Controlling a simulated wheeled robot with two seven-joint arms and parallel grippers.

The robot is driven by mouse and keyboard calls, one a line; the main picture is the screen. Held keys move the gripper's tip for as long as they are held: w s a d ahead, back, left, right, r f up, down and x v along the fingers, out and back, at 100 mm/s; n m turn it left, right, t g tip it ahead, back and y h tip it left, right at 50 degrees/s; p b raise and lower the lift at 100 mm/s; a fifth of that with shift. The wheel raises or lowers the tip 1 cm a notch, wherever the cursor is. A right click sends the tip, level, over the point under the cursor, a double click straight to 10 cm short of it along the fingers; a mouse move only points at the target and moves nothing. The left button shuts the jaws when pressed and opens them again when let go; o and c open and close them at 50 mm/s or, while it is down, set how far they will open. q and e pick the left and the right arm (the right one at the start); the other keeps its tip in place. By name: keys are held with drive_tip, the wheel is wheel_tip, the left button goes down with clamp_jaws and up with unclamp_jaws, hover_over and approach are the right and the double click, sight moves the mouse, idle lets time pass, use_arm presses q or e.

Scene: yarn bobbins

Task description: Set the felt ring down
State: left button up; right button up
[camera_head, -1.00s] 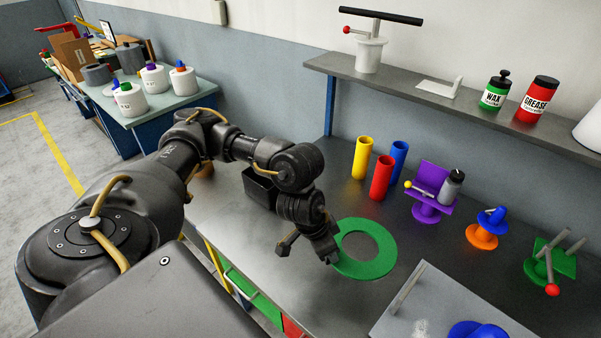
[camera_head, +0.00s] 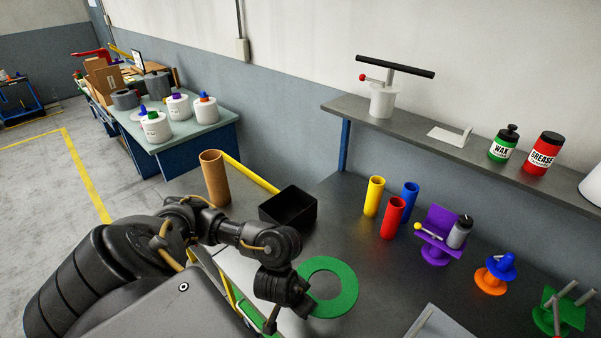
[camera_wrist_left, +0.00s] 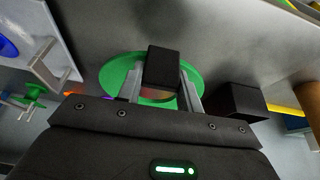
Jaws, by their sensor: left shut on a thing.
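The felt ring is a flat green ring (camera_head: 340,304) with a large round hole, over the grey metal bench (camera_head: 350,240) in the head view. My left gripper (camera_head: 303,306) is at the ring's left edge and shut on it. In the left wrist view the green ring (camera_wrist_left: 112,75) spans the space in front of the fingers (camera_wrist_left: 160,88). A dark block hides part of the ring there. I cannot tell whether the ring touches the bench. My right gripper is in neither view.
A black open box (camera_head: 288,207) and a brown tube (camera_head: 214,178) stand behind my arm. Yellow (camera_head: 373,196), red (camera_head: 392,218) and blue (camera_head: 409,196) tubes stand beyond the ring. A purple stand (camera_head: 436,236) is right of them. A grey plate (camera_head: 436,323) lies at the front right.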

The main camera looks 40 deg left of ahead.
use_arm(q)
drive_tip(key=shift+w+a+f, duration=0.1)
drive_tip(key=shift+a+f, duration=0.2)
drive_tip(key=shift+a, duration=0.15)
drive_tip(key=w+a+f+b, duration=0.1)
drive_tip(key=a+b, duration=0.1)
drive_tip(key=w+a+f+b, duration=0.2)
drive_tip(key=b, duration=0.1)
drive_tip(key=w+a+f+b, duration=0.1)
drive_tip(key=w+a+b, duration=0.1)
drive_tip(key=b, duration=0.1)
drive_tip(key=shift+f, duration=0.15)
drive_tip(key=w+a+f+b, duration=0.2)
drive_tip(key=f, duration=0.1)
drive_tip(key=shift+a+f+b, duration=0.1)
drive_tip(key=shift+f+b, duration=0.05)
drive_tip(key=shift+b, duration=0.25)
drive_tip(key=shift+w+a+f, duration=0.15)
drive_tip(key=shift+w+a, duration=0.05)
drive_tip(key=shift+w, duration=0.05)
drive_tip(key=f, duration=0.1)
drive_tip(key=f+b, duration=0.1)
drive_tip(key=f, duration=0.1)
drive_tip(key=shift+w+a+f+b, duration=0.1)
drive_tip(key=shift+w+a+b, duration=0.1)
drive_tip(key=shift+a+b, duration=0.15)
drive_tip(key=shift+f, duration=0.35)
